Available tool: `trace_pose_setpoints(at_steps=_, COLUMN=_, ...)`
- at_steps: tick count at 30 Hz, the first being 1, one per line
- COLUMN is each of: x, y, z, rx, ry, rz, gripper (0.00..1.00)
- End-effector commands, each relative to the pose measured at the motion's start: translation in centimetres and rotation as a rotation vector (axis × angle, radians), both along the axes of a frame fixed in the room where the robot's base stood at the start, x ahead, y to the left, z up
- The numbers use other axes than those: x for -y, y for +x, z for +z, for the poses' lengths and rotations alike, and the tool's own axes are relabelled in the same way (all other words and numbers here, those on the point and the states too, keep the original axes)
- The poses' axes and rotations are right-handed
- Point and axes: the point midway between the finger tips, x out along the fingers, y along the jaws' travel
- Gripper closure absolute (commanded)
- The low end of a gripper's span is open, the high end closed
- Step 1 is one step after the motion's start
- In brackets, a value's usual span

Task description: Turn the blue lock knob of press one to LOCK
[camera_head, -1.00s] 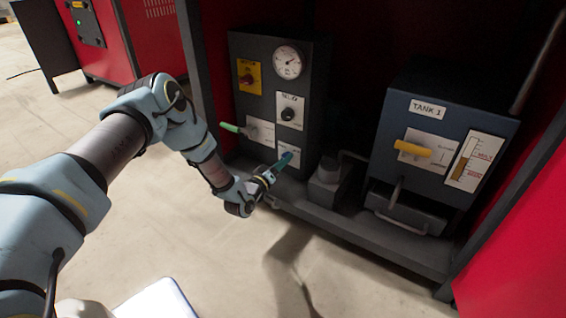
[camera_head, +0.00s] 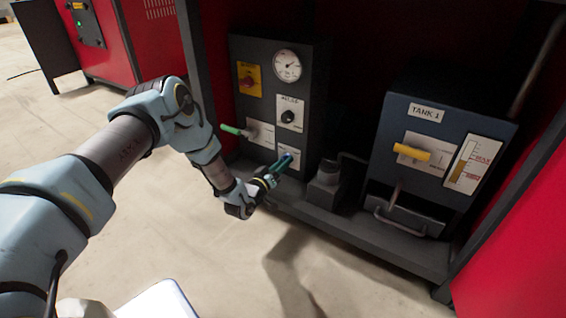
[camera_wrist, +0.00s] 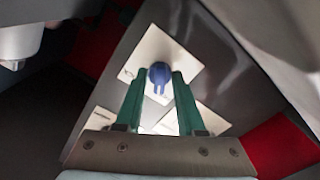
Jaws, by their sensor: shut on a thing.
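The blue lock knob (camera_wrist: 159,74) sits on a white label plate (camera_wrist: 160,48) low on the dark control panel (camera_head: 262,125). In the wrist view it lies between the tips of the two green fingers of my gripper (camera_wrist: 158,80). The gripper is shut on the knob. In the head view my gripper (camera_head: 284,162) reaches the lowest plate from the left, and only a bit of the blue knob (camera_head: 288,156) shows. The plate's lettering is too small and covered to read, so I cannot tell which mark the knob points to.
Just above the gripper is a green-handled lever (camera_head: 233,130). Higher up are a black knob (camera_head: 288,116), a red knob on a yellow plate (camera_head: 246,82) and a gauge (camera_head: 287,66). To the right stands a blue tank box (camera_head: 450,115) with a yellow handle (camera_head: 411,154).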

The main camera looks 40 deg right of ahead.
Motion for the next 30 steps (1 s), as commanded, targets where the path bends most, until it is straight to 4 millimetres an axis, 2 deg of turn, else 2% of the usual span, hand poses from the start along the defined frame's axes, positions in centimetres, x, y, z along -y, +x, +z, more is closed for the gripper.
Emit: trace_pose_setpoints(at_steps=30, x=-0.12, y=0.05, z=0.02, rx=0.927, ry=0.245, rz=-0.003, gripper=1.0)
